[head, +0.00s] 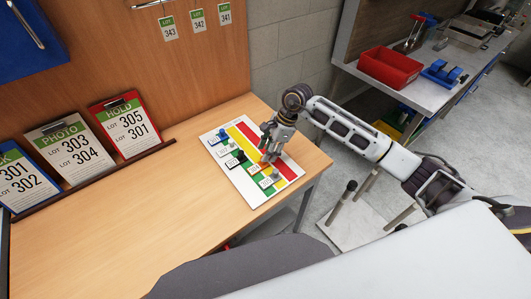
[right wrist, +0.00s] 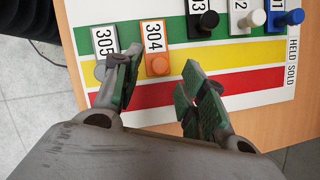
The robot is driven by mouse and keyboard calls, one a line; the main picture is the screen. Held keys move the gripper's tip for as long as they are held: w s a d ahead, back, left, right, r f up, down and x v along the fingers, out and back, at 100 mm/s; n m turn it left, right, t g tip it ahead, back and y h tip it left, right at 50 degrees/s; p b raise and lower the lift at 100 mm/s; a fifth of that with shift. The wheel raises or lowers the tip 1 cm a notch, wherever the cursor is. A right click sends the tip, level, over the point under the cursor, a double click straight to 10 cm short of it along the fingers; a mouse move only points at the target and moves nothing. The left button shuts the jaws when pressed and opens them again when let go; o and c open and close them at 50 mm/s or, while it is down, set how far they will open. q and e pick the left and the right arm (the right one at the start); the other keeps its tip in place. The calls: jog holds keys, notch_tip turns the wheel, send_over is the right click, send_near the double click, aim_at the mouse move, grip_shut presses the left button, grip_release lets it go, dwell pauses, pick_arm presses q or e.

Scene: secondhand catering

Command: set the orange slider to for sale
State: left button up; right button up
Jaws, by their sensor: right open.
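The slider board (head: 253,196) lies flat on the wooden desk, with green, yellow and red bands. In the right wrist view the orange slider (right wrist: 158,64), labelled 304, has its knob on the yellow band. The orange knob also shows in the head view (head: 264,164), just below my gripper. My right gripper (right wrist: 163,64) is open, its fingertips on either side of the orange knob in the picture. I cannot tell whether they touch it. My left gripper is not in view.
The grey slider (right wrist: 100,71), labelled 305, sits beside the orange one, partly behind a finger. The black (right wrist: 208,20), white (right wrist: 256,18) and blue (right wrist: 291,17) sliders are on green. Lot cards (head: 125,126) stand along the back of the desk. The desk's front left is clear.

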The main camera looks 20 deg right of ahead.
aim_at(258, 164)
jog(key=shift+x, duration=1.3)
jog(key=shift+c, duration=0.3)
grip_shut()
